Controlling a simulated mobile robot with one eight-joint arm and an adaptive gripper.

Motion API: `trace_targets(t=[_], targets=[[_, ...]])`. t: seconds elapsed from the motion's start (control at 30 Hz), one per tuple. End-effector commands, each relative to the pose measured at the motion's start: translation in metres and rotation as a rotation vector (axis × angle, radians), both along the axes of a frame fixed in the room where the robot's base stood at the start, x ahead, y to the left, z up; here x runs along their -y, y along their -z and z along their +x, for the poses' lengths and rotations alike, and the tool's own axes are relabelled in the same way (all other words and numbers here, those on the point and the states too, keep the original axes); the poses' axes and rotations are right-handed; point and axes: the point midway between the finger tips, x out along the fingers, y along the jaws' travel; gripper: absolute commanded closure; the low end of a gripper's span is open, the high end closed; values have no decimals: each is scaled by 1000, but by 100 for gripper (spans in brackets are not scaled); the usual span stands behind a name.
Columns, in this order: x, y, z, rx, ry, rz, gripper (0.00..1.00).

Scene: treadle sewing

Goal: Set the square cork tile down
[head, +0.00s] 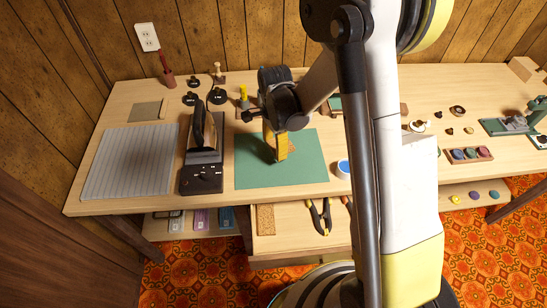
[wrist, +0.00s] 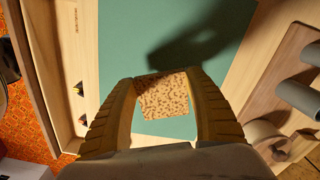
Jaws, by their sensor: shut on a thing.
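My gripper (head: 277,152) points down over the green mat (head: 250,174), its yellow fingers near the middle of the mat. In the wrist view the gripper (wrist: 165,98) is shut on the square cork tile (wrist: 163,96), a speckled tan piece between its two fingertips. In the head view only a small brown part of the tile (head: 291,143) shows beside the fingers. The mat lies behind the tile in the wrist view (wrist: 165,45). I cannot tell whether the tile touches the mat or hangs just above it.
An iron-like tool on a dark stand (head: 203,155) is left of the mat, beside a grey ribbed pad (head: 131,160). An open drawer (head: 288,240) below holds a cork strip (head: 265,219) and orange-handled tools (head: 319,215).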

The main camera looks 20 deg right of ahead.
Motion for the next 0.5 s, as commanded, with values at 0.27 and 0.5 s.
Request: trace_targets(t=[0.27, 0.5], targets=[[-5, 28, 0, 0, 0, 0, 60], [-4, 42, -1, 0, 0, 0, 60]])
